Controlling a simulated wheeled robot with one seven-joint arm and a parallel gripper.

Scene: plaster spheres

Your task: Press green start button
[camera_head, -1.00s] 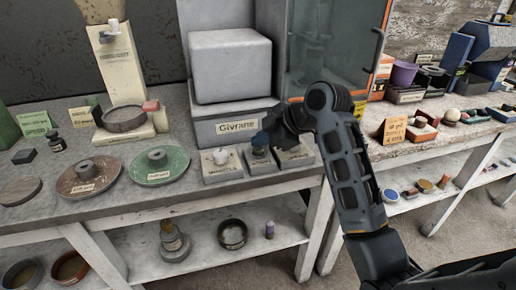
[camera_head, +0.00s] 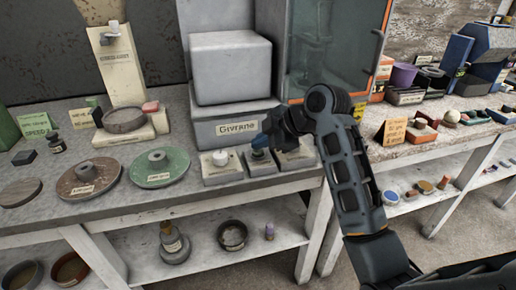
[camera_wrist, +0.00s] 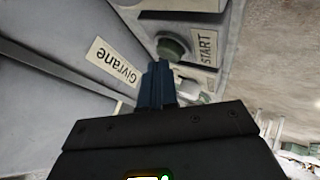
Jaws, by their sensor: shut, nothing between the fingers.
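The green button (camera_wrist: 173,46) is a round knob on a grey box with a START label (camera_wrist: 206,47), seen in the wrist view. In the head view the green button (camera_head: 258,154) sits on the middle of three small boxes in front of the grey Givrane machine (camera_head: 236,128). My gripper (camera_wrist: 158,66) is shut and empty, its blue-grey fingertips close to the button's near side. Whether they touch it I cannot tell. In the head view my gripper (camera_head: 264,139) is just above the button and partly covers it.
A box with a white button (camera_head: 220,158) stands to the left of the green one. Another box (camera_head: 296,157) stands to the right, partly behind my gripper. Green (camera_head: 160,168) and brown (camera_head: 88,179) discs lie further left on the bench.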

